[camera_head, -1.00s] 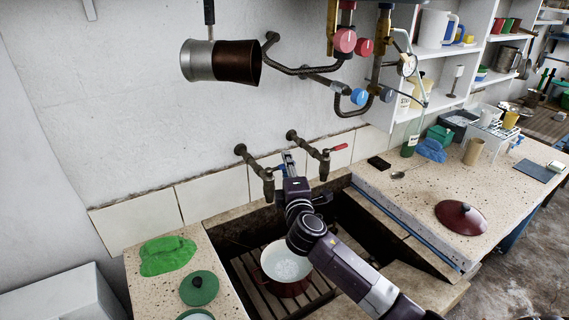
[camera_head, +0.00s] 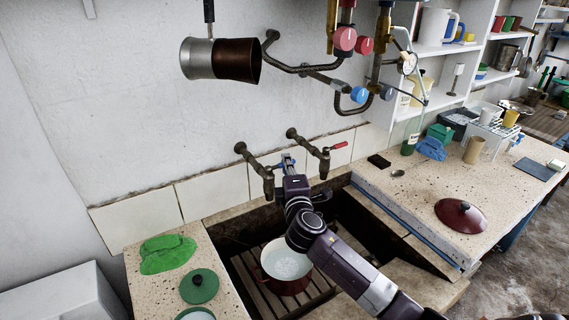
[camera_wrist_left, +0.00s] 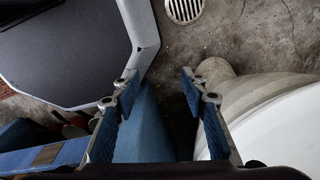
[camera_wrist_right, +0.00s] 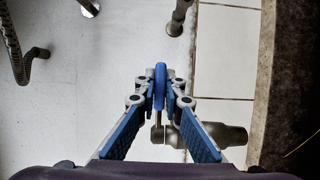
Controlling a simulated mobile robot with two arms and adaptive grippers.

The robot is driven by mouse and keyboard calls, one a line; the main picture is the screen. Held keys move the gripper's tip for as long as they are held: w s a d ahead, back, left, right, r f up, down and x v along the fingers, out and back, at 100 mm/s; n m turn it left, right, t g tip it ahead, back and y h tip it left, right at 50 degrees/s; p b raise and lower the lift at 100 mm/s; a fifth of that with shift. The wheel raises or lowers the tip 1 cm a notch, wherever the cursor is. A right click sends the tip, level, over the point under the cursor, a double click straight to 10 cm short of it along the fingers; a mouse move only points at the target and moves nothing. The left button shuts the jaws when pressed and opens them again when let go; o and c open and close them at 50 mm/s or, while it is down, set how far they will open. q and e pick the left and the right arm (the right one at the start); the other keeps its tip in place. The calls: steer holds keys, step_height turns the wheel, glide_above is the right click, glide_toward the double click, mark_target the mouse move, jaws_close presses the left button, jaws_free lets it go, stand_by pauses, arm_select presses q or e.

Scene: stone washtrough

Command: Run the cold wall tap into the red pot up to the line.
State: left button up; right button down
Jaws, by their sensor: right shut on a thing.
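The red pot (camera_head: 287,284) stands upright on slats in the stone trough, with a white inside. A pale, rippled water surface (camera_head: 287,264) shows in it; I cannot make out a fill line or a clear stream. The left wall tap (camera_head: 262,172) is brown metal, above and behind the pot. My right gripper (camera_head: 288,163) is shut on its blue lever (camera_wrist_right: 160,88), seen between the fingertips in the right wrist view; the tap body (camera_wrist_right: 216,135) lies below right. My left gripper (camera_wrist_left: 160,80) is open and empty above the floor, outside the head view.
A second wall tap with a red lever (camera_head: 339,147) is just right. A dark red lid (camera_head: 462,216) lies on the right counter; a green lid (camera_head: 199,286) and green cloth (camera_head: 167,254) lie on the left ledge. Pipes with valves (camera_head: 345,40) hang above.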

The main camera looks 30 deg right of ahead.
steer(key=shift+s+m+g+h+b, duration=0.35)
steer(key=shift+m+g+h+b, duration=0.2)
steer(key=shift+m+h, duration=0.35)
steer(key=shift+s+r+m+g+h, duration=0.15)
steer(key=shift+s+m+g+h, duration=0.15)
steer(key=shift+h, duration=0.5)
steer(key=c, duration=2)
jaws_free()
steer(key=shift+a, duration=0.1)
steer(key=v, duration=1.2)
